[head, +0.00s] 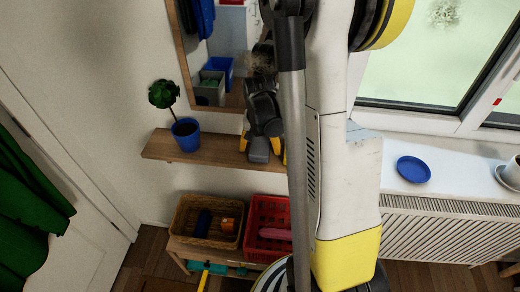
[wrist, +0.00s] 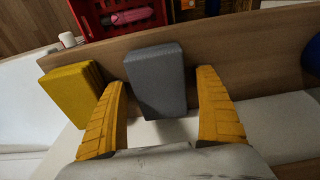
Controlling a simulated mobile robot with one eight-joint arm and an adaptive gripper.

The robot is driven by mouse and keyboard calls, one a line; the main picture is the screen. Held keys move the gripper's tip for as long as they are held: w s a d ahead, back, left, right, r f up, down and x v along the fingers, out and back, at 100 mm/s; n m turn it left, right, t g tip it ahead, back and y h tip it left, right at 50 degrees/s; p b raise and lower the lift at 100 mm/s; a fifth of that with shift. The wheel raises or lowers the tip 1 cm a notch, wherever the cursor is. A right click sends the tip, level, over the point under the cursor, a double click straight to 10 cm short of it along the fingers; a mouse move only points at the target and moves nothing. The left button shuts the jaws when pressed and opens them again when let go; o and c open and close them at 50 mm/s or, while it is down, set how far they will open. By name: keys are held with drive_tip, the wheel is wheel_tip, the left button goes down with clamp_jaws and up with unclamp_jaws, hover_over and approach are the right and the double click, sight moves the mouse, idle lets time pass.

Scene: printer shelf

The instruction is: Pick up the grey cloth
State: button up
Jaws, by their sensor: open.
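The grey cloth (wrist: 157,82) is a folded, block-like stack by the wooden shelf (wrist: 228,38) in the wrist view. My gripper (wrist: 160,82) is open, with one yellow finger on each side of the cloth's near part. Gaps show between the cloth and both fingers, wider on the right. In the head view my gripper (head: 264,150) is low at the right part of the shelf (head: 205,155). My arm hides much of that area, and I cannot clearly make out the cloth there.
A yellow folded cloth (wrist: 68,95) lies just left of my left finger. A blue pot with a plant (head: 186,136) stands on the shelf's left part. A mirror (head: 210,93) hangs above. A wicker basket (head: 183,218) and red crate (head: 262,215) are below.

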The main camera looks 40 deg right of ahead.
sight(260, 146)
drive_tip(key=c, duration=1.3)
drive_tip(key=shift+o, duration=0.2)
drive_tip(key=shift+r, duration=0.1)
drive_tip(key=shift+s+a+r+p, duration=0.15)
drive_tip(key=shift+r+p, duration=0.15)
drive_tip(key=shift+r, duration=0.15)
drive_tip(key=r, duration=0.2)
drive_tip(key=r+p, duration=0.1)
drive_tip(key=r, duration=0.1)
drive_tip(key=r+p, duration=0.1)
drive_tip(key=r, duration=0.1)
drive_tip(key=shift+s+a+r, duration=0.15)
drive_tip(key=shift+s+a, duration=0.1)
drive_tip(key=s+a+p, duration=0.2)
drive_tip(key=s+a, duration=1)
drive_tip(key=a, duration=0.2)
drive_tip(key=shift+s, duration=0.3)
